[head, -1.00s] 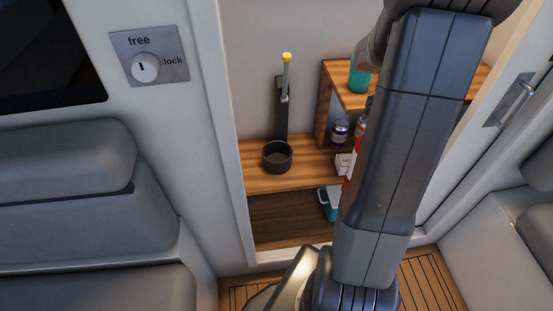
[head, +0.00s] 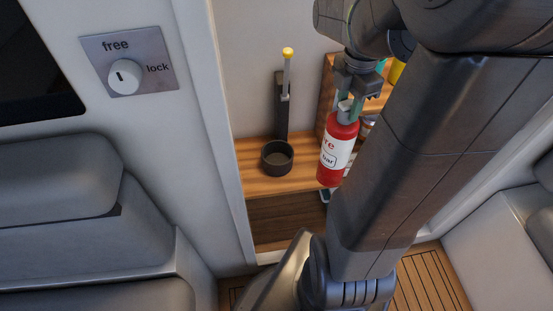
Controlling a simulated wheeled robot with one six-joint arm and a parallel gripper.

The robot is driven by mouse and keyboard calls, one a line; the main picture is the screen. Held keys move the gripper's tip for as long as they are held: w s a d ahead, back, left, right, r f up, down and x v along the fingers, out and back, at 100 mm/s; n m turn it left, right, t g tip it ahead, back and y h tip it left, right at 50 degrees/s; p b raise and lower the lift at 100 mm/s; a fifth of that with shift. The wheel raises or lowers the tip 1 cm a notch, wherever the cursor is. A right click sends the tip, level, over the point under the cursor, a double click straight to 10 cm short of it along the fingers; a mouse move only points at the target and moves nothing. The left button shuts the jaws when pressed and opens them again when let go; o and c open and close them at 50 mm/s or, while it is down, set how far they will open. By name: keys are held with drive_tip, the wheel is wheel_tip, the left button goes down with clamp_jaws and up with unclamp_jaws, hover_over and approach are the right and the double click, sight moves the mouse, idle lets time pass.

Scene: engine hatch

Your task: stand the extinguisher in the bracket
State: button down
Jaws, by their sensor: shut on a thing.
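The red fire extinguisher (head: 336,156) with a white label hangs nearly upright from my gripper (head: 347,105), which is shut on its top. It is to the right of the bracket, apart from it. The bracket has a dark round cup (head: 277,158) on the wooden shelf. Behind the cup is a dark upright back plate (head: 282,115) with a lever tipped by a yellow knob (head: 288,53). The cup looks empty. My arm hides much of the right side of the locker.
The wooden shelf (head: 262,182) is clear around the cup's left and front. A wooden side panel (head: 328,88) and partly hidden items stand behind the extinguisher. The pale door frame (head: 215,130) edges the opening on the left.

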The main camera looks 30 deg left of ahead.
drive_tip(key=shift+s+a+r+n, duration=0.15)
drive_tip(key=shift+a+r+n, duration=0.2)
drive_tip(key=shift+n, duration=0.25)
drive_tip(key=shift+a, duration=0.5)
drive_tip(key=p, duration=0.3)
hover_over(279, 100)
drive_tip(key=s+d, duration=0.3)
drive_tip(key=s, duration=0.2)
wheel_tip(279, 100, down, 12)
drive_tip(key=shift+w+a+r, duration=0.2)
drive_tip(key=shift+a+r, duration=0.05)
drive_tip(key=shift+a, duration=0.15)
drive_tip(key=shift+f, duration=0.15)
drive_tip(key=c, duration=1)
unclamp_jaws()
drive_tip(key=shift+d, duration=0.1)
wheel_tip(279, 100, up, 12)
